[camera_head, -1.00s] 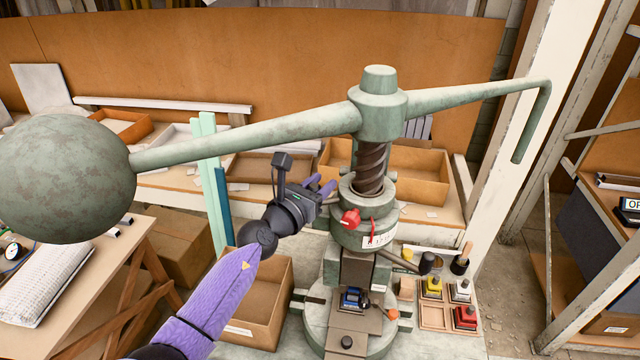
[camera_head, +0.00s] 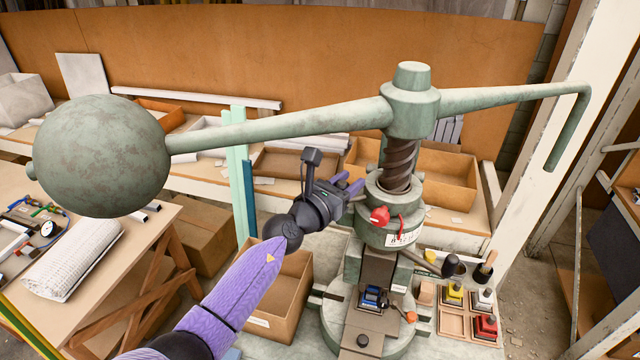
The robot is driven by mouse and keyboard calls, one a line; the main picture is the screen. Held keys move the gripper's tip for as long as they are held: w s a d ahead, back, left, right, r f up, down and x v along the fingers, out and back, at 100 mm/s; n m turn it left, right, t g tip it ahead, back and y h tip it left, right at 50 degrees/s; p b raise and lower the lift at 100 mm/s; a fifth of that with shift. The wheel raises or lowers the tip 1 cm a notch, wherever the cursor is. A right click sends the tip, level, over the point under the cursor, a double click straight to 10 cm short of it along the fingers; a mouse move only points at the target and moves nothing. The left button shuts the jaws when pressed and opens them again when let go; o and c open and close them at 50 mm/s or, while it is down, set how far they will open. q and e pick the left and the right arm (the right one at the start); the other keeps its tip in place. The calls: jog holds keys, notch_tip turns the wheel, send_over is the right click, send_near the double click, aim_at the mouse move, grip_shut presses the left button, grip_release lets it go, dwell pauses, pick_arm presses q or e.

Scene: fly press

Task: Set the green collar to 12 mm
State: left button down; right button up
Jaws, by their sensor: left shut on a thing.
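The green collar (camera_head: 394,196) is a grey-green ring around the dark screw of the fly press, just above the press body. My left gripper (camera_head: 352,184) is at the left side of the collar, its purple fingers shut on it; the exact contact is partly hidden. A red knob (camera_head: 379,215) sits on the front below the collar. A white label (camera_head: 404,238) is on the press body, its marks too small to read. My right gripper is not in view.
The press's long arm with a heavy ball (camera_head: 102,157) spans above my left arm. A cardboard box (camera_head: 283,300) stands left of the press base. A workbench (camera_head: 160,235) stands at the left.

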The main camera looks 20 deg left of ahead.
pick_arm(q)
jog(key=shift+s+d+f, duration=0.15)
jog(key=shift+s+f, duration=0.05)
jog(key=shift+s, duration=0.15)
jog(key=shift+s+d, duration=0.25)
jog(key=shift+s, duration=0.1)
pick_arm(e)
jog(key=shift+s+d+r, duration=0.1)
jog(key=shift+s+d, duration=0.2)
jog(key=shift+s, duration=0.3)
pick_arm(q)
jog(key=shift+c, duration=1.8)
grip_release()
jog(key=shift+w+a, duration=0.1)
jog(key=shift+w, duration=0.05)
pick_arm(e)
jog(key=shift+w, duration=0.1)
pick_arm(q)
jog(key=shift+r, duration=0.1)
